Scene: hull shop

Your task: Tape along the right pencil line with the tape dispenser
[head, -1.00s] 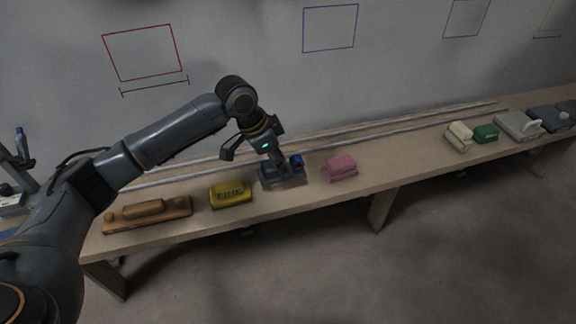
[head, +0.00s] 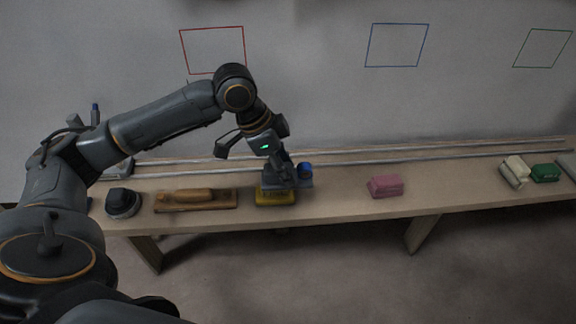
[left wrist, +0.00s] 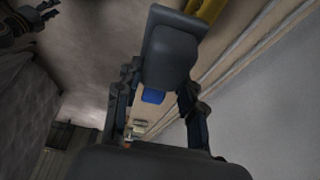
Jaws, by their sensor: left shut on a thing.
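My left gripper (head: 280,165) is shut on a dark grey thing with a blue part, which I take to be the tape dispenser (head: 292,182). It is held over the bench, in front of part of the yellow block (head: 275,198). In the left wrist view the dark grey body (left wrist: 170,50) sits between the fingers, with its blue part (left wrist: 152,96) below it. The wall carries a red outline (head: 213,28), a blue outline (head: 398,24) and a green outline (head: 545,30). I cannot make out the right pencil line. My right gripper is not in view.
The long wooden bench (head: 335,203) holds a dark round-topped thing (head: 123,202), a wooden float (head: 195,200), a pink block (head: 385,186), a cream block (head: 516,167) and a green block (head: 545,172). Metal rails (head: 430,152) run along its back. Bench beside the pink block is clear.

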